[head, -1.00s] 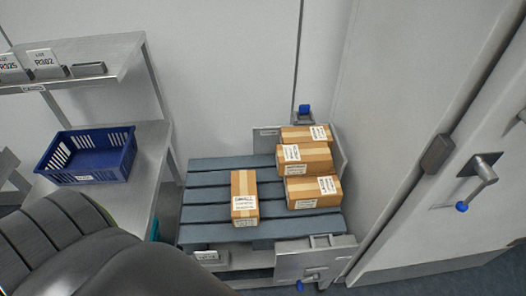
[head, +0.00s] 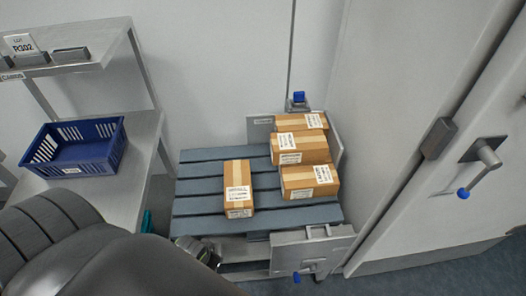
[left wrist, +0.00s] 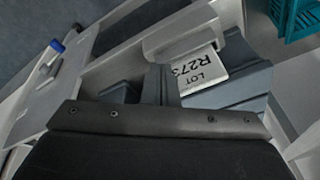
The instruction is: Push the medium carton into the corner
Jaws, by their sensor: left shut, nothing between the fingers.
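One carton (head: 239,188), brown with a pale tape strip and a white label, lies alone near the middle of the slatted blue-grey deck (head: 205,206). Three similar cartons sit together at the deck's right: a back one (head: 290,122), a middle one (head: 291,157) and a front one (head: 300,189). The label sizes are too small to read surely, so I cannot tell which is medium. My left gripper (left wrist: 163,84) is shut and empty in the left wrist view, near the deck's front left edge, apart from the cartons. My right gripper is not in view.
Metal corner plates (head: 318,248) bound the deck at front right and back right. A blue crate (head: 75,152) stands on a shelf at left. A LOT R273 card (left wrist: 202,70) shows in the left wrist view. The deck's left side is clear.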

